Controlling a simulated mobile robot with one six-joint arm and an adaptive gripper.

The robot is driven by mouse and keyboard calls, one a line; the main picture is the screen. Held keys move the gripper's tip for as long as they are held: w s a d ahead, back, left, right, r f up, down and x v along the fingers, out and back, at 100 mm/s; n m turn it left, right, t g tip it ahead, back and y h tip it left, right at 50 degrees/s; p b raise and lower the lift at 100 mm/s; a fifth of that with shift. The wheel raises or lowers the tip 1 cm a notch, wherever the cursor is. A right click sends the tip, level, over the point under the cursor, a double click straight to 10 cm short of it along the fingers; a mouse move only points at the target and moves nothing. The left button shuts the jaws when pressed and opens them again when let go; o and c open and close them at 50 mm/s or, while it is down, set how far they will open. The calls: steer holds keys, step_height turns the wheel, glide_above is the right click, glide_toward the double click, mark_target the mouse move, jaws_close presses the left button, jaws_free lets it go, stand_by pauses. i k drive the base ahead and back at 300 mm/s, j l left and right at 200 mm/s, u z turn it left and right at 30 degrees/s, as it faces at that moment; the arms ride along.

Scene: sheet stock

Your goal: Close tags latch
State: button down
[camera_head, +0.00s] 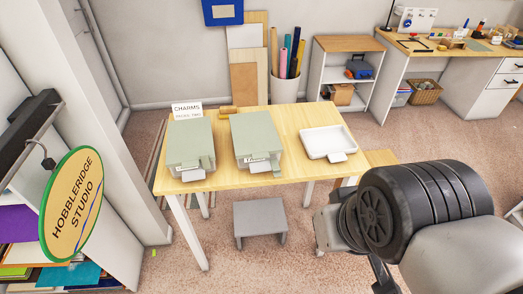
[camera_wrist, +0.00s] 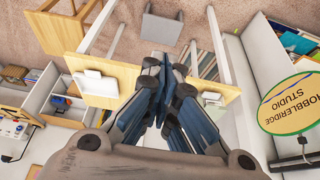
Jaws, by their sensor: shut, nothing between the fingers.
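Two grey-green lidded boxes stand on the wooden table in the head view: a left box (camera_head: 190,143) and a right box (camera_head: 255,135). The right box's front label (camera_head: 258,160) seems to read "Tags", but it is small. A pale latch flap (camera_head: 274,165) sticks out at its front; its exact state is unclear. The left box has a similar pale flap (camera_head: 193,175). Both lids look down. My gripper (camera_wrist: 167,66) is shut and empty in the wrist view, above the table and hiding part of it.
A white tray (camera_head: 327,142) lies on the table's (camera_head: 222,184) right side. A "CHARMS" card (camera_head: 187,111) stands behind the left box. A grey stool (camera_head: 260,217) is below the table. A round sign (camera_head: 71,201) juts out at left. My arm fills the lower right.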

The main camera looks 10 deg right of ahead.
mark_target(276, 171)
steer(key=l+u, duration=0.1)
steer(key=u, duration=0.35)
steer(key=i+l+u, duration=0.1)
steer(key=u, duration=0.35)
steer(key=l+u, duration=0.15)
steer(key=u, duration=0.25)
steer(key=i+l+u, duration=0.1)
steer(key=u, duration=0.35)
steer(key=l+u, duration=0.2)
steer(key=l, duration=0.4)
steer(key=l+u, duration=0.2)
steer(key=l, duration=0.4)
steer(key=k+l+u, duration=0.2)
steer(key=l, duration=0.4)
